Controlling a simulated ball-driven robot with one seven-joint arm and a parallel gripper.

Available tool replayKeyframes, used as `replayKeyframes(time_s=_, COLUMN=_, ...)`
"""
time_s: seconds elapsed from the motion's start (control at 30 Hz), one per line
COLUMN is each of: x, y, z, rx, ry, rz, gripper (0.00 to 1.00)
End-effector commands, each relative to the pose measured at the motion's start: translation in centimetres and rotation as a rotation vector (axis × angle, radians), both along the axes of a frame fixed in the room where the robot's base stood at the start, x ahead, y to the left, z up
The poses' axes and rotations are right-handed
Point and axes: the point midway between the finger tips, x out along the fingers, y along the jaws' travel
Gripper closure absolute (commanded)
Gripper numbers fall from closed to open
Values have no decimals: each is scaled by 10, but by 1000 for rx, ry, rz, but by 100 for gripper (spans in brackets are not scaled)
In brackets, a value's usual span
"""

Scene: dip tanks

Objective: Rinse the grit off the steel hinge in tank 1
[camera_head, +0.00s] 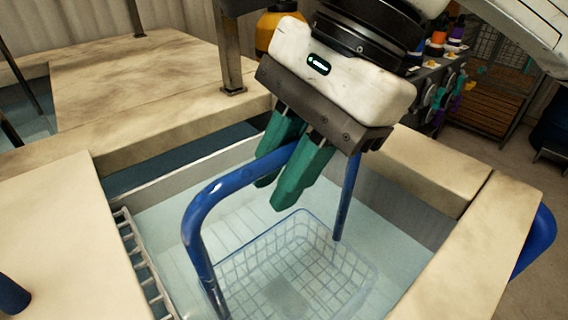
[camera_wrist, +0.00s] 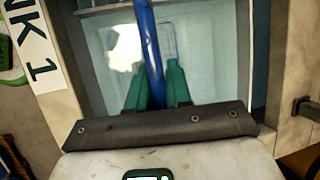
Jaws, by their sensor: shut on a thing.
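My gripper (camera_head: 277,190) has its two teal fingers closed around the top bar of a blue handle (camera_head: 203,222). The handle arches over a wire basket (camera_head: 262,238), which sits in the pale liquid of the tank (camera_head: 183,178). In the wrist view the blue handle (camera_wrist: 148,40) runs between my gripper's fingers (camera_wrist: 157,75). A label ending in "NK 1" (camera_wrist: 38,55) is on the tank's edge there. Grit cannot be made out.
Pale worn ledges (camera_head: 465,250) frame the tank on several sides. A metal rack (camera_head: 145,262) lines its left inner wall. A metal post (camera_head: 230,50) stands behind. A yellow container (camera_head: 272,28) and a bench with coloured items (camera_head: 440,80) are farther back.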

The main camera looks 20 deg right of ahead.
Motion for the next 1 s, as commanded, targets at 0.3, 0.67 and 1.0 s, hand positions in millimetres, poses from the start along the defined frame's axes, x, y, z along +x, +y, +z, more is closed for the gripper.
replayKeyframes(time_s=0.3, x=7, y=-17, z=1, rx=3, ry=-1, rz=0, gripper=100)
replayKeyframes(time_s=0.67, x=7, y=-16, z=11, rx=2, ry=-1, rz=-1, gripper=100)
replayKeyframes(time_s=1.0, x=7, y=-17, z=58, rx=1, ry=-2, rz=-1, gripper=100)
